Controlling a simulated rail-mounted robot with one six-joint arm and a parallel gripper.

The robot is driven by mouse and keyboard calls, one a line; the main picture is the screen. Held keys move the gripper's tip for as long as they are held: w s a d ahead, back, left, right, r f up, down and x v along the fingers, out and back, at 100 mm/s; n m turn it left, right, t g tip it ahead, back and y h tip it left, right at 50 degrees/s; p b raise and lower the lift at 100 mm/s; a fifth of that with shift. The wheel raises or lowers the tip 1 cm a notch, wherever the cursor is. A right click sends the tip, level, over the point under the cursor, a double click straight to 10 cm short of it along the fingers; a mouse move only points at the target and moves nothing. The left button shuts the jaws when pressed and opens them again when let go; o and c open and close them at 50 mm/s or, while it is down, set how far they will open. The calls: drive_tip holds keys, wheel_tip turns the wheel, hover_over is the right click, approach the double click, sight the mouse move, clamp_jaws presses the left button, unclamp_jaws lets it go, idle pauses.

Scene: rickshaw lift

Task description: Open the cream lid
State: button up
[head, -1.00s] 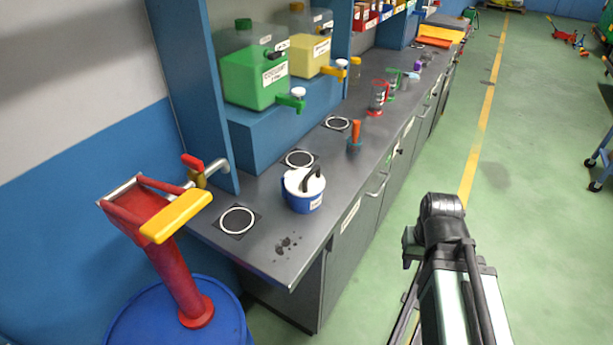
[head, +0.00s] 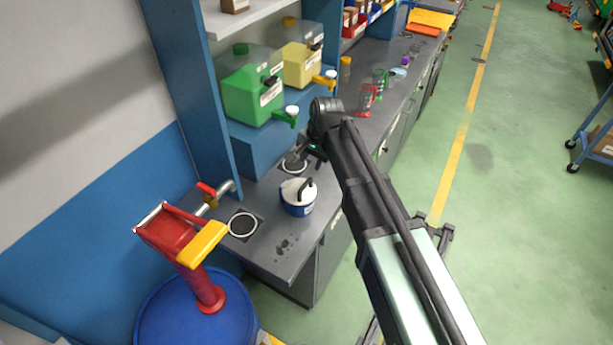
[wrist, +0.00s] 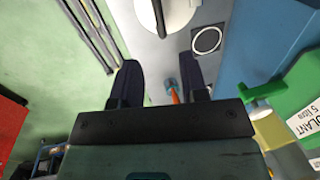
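The cream lid (head: 293,188) sits on a small blue and white tub (head: 299,208) on the grey bench. In the wrist view, part of the lid (wrist: 146,12) shows at the top edge, beyond my fingertips. My gripper (head: 303,153) is above the bench, just behind the tub, apart from the lid. In the wrist view, my gripper (wrist: 160,68) has its two dark fingers wide apart, with nothing held between them.
A green jug (head: 250,92) and a yellow jug (head: 302,62) with taps stand on the blue shelf. A red pump with a yellow handle (head: 202,245) rises from a blue drum (head: 180,315) at lower left. An orange-handled tool (wrist: 175,95) shows below my fingers.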

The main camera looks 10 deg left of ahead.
sight(306, 183)
drive_tip(key=f+b, duration=0.3)
drive_tip(key=a+f+b, duration=0.1)
drive_tip(key=f+b, duration=0.2)
drive_tip(key=f, duration=0.1)
drive_tip(key=w+f+b, duration=0.1)
drive_tip(key=f+b, duration=0.2)
drive_tip(key=b, duration=0.1)
drive_tip(key=shift+a+f, duration=0.35)
drive_tip(key=shift+a, duration=0.05)
drive_tip(key=shift+r, duration=0.15)
clamp_jaws()
